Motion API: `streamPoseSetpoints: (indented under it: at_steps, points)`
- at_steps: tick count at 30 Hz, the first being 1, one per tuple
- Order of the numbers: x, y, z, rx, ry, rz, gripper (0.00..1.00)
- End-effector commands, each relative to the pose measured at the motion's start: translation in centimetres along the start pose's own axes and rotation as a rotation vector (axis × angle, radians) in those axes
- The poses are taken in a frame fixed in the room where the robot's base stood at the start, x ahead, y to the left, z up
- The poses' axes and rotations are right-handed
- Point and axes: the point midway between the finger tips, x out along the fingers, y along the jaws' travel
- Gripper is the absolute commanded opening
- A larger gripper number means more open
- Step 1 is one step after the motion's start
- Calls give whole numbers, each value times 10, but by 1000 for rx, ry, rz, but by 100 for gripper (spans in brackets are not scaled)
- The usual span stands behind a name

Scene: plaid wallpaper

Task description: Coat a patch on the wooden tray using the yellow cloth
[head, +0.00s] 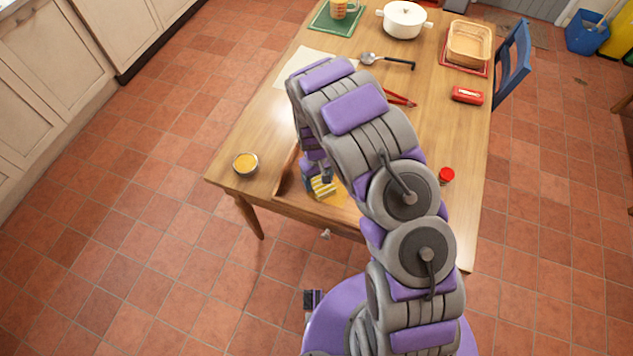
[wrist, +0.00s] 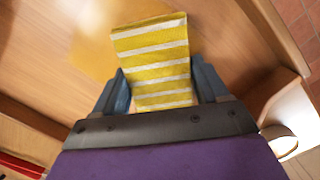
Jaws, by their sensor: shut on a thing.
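The yellow cloth (head: 322,187) has white stripes and hangs from my gripper (head: 323,175) in the head view. In the wrist view the cloth (wrist: 152,45) is pinched between the two blue-grey fingers of my gripper (wrist: 159,80). The wooden tray (head: 289,192) lies at the near edge of the table, partly hidden by my arm. Its bare floor (wrist: 45,50) and a raised side (wrist: 275,35) show in the wrist view. A yellowish patch (wrist: 95,40) shows on the tray floor beside the cloth. I cannot tell whether the cloth touches the tray.
A small bowl of yellow stuff (head: 246,164) stands left of the tray.

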Motion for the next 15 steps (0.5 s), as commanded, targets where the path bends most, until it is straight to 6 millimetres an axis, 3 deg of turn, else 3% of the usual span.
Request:
streamPoseSetpoints:
  at_steps: [8, 15]
  points:
    - [-1, 1, 1, 0, 0, 0, 41]
    - [-21, 0, 4, 0, 3, 1, 41]
